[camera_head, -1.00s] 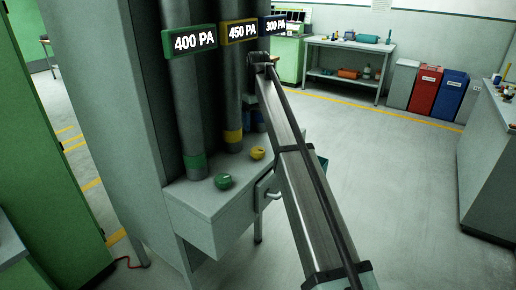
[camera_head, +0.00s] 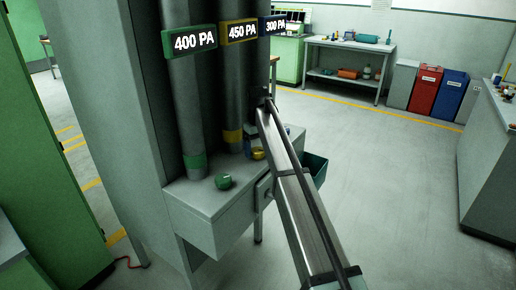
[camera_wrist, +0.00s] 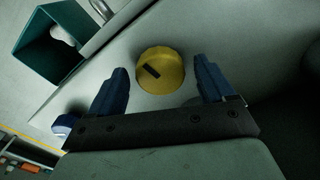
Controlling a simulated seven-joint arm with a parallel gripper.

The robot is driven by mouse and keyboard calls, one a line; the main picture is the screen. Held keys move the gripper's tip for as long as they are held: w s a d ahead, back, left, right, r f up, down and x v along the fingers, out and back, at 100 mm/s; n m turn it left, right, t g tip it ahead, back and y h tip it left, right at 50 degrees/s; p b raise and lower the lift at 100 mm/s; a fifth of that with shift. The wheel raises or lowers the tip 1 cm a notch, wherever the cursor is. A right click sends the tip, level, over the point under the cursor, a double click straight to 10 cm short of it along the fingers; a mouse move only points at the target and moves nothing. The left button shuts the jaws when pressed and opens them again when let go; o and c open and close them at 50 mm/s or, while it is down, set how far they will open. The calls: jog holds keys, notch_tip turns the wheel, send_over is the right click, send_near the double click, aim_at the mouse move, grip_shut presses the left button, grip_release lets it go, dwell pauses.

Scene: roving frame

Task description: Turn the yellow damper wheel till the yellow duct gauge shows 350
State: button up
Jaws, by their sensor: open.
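The yellow damper wheel (camera_wrist: 161,71) is a round yellow knob with a dark slot mark on top, on the grey console. In the head view the wheel (camera_head: 258,154) is partly hidden by my arm. The yellow duct gauge (camera_head: 238,32) reads 450 PA. My gripper (camera_wrist: 158,84) has its two blue fingers open, one on each side of the wheel, with gaps between them and the wheel; nothing is held. In the head view my gripper is mostly hidden behind my arm.
A green wheel (camera_head: 223,182) sits on the console (camera_head: 205,200) to the left, under the green gauge (camera_head: 189,42) reading 400 PA. The blue gauge (camera_head: 272,25) reads 300 PA. A teal bin (camera_head: 314,170) hangs at the console's right side.

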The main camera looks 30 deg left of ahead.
jog(key=shift+c, duration=0.3)
jog(key=c, duration=1)
jog(key=m, duration=0.3)
jog(key=shift+m, duration=2.2)
